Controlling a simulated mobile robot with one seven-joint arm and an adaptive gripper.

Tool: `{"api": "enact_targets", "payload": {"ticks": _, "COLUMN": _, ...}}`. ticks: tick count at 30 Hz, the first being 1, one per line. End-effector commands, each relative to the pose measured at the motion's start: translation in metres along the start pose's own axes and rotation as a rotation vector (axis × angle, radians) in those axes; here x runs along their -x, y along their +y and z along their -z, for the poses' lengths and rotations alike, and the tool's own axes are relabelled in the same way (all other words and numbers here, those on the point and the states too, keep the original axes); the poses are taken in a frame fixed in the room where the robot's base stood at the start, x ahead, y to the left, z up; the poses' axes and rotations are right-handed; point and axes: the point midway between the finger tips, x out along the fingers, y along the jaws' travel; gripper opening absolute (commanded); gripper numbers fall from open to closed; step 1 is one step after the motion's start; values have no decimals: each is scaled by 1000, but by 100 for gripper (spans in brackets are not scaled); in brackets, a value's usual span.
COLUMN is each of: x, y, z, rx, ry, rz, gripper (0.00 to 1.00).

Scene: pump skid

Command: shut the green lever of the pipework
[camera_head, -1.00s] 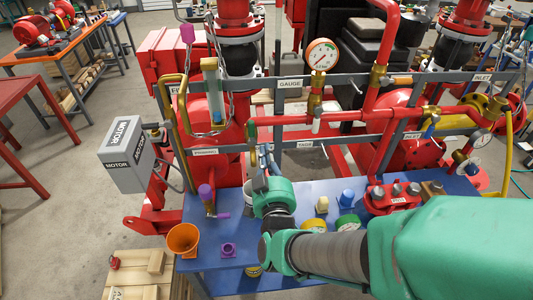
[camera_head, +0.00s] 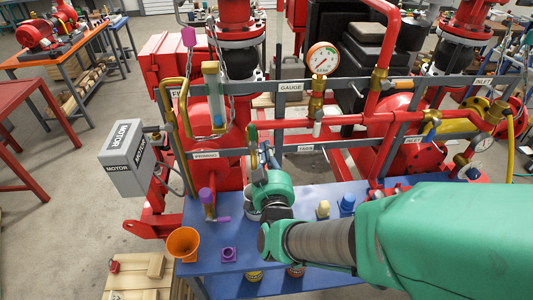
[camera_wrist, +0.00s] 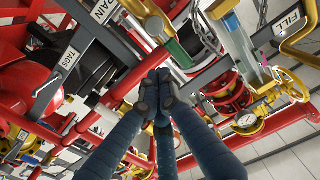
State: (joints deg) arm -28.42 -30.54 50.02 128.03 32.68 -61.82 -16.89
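The green lever (camera_wrist: 180,48) is in the wrist view, just beyond my fingertips, beside a brass valve body (camera_wrist: 156,26) on the red pipework. In the head view the lever (camera_head: 252,134) is a small upright green strip on the lower red pipe, left of the gauge. My gripper (camera_wrist: 158,82) has its dark fingers drawn together at the tips, with nothing visible between them. In the head view my gripper (camera_head: 264,152) is close beside the lever, partly hidden by my green wrist. I cannot tell whether the fingertips touch the lever.
A pressure gauge (camera_head: 322,58) stands right of the lever. Grey rails, a chain and a sight tube (camera_head: 213,95) surround the pipework. The blue bench (camera_head: 215,255) below bears an orange funnel (camera_head: 183,243) and small parts. A grey motor box (camera_head: 123,160) is at left.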

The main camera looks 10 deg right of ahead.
Motion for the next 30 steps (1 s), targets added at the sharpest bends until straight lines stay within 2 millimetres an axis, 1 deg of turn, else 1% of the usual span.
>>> {"api": "enact_targets", "payload": {"ticks": 30, "x": -54, "y": 0, "z": 0, "rx": 0, "ry": 0, "rz": 0, "gripper": 0}}
